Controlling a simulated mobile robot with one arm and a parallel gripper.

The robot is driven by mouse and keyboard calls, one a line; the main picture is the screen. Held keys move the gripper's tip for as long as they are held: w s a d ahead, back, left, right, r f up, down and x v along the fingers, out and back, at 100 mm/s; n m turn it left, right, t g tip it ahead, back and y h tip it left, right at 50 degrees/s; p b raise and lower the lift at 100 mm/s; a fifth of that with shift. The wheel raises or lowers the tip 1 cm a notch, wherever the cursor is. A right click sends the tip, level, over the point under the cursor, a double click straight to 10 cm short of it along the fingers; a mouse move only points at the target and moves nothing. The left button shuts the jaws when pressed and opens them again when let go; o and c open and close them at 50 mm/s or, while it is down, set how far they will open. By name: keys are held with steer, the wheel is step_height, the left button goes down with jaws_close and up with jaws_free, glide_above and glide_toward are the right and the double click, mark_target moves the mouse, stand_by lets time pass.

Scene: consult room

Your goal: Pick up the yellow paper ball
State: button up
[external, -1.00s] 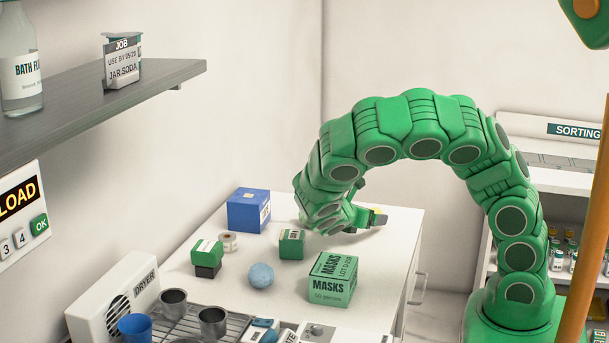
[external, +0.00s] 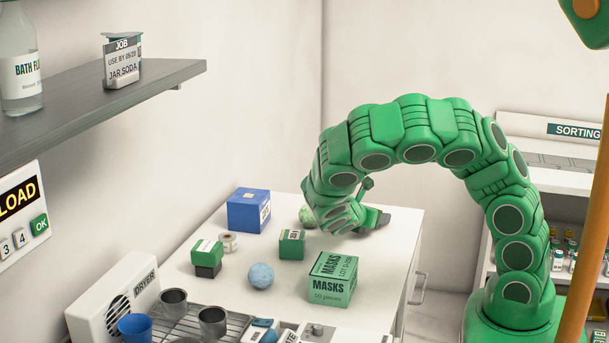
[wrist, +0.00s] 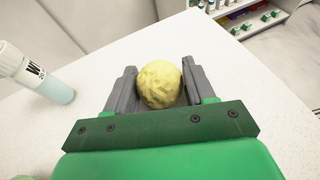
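The yellow paper ball (wrist: 160,84) sits between the two grey fingers of my gripper (wrist: 160,82) in the wrist view, near the palm. The left finger is right beside the ball, and a narrow gap shows on the right side. The fingers look open around it. In the external view my gripper (external: 376,219) is low over the back right of the white table (external: 395,255). The ball is hidden there behind the fingers.
A green masks box (external: 333,280), small green box (external: 291,245), light blue ball (external: 261,276) and blue box (external: 248,211) stand on the table. A mottled green ball (external: 307,216) is beside my wrist.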

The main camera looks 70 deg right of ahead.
steer(key=shift+c, duration=0.6)
steer(key=shift+r, duration=0.1)
steer(key=shift+r, duration=0.45)
step_height(320, 180, up, 2)
steer(key=shift+r, duration=0.1)
steer(key=s+a+r, duration=0.7)
steer(key=s+r, duration=0.2)
steer(key=s, duration=0.2)
steer(key=shift+s+a+r, duration=0.35)
